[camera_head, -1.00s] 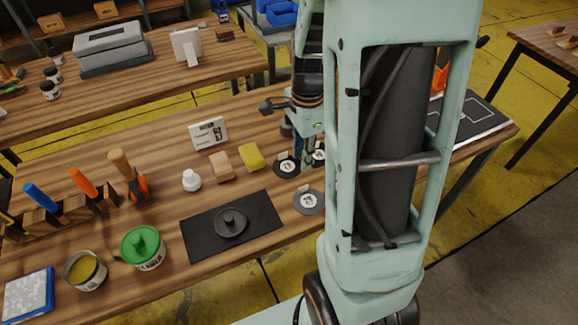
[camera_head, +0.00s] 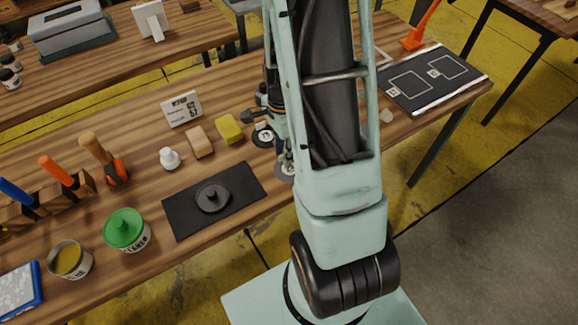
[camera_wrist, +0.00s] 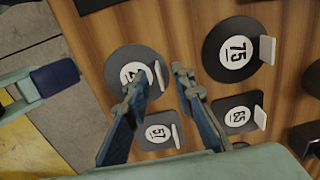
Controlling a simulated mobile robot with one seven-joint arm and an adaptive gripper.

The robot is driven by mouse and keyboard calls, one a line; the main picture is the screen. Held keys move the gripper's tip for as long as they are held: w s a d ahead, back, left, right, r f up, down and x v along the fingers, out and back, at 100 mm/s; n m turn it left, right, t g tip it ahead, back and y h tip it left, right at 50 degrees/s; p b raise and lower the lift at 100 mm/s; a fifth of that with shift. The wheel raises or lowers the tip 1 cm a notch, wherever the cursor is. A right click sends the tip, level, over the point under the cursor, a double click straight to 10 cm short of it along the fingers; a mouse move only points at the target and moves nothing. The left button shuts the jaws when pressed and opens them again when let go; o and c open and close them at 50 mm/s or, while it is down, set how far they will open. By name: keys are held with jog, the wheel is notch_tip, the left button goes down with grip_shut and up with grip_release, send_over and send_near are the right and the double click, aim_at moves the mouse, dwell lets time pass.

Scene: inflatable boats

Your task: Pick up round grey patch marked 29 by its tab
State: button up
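The round grey patch (camera_wrist: 120,63) lies flat on the wooden table. Its white label shows a 2; one finger hides the rest of the number. Its pale upright tab (camera_wrist: 159,77) stands at the patch's right side. My gripper (camera_wrist: 157,80) is open, with its blue-padded fingers above the patch and one fingertip on each side of the tab in the wrist view. I cannot tell whether they touch it. In the head view the grey patch (camera_head: 283,172) is partly hidden by my gripper (camera_head: 284,158).
A round black patch 75 (camera_wrist: 213,55), square patch 65 (camera_wrist: 223,105) and square patch 57 (camera_wrist: 145,142) lie close by. A black mat (camera_head: 180,213), yellow block (camera_head: 230,127) and tan block (camera_head: 200,142) are to the left. A dark marked board (camera_head: 440,82) lies at right.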

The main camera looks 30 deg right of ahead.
jog(key=shift+f, duration=0.15)
grip_shut()
dwell(0.4)
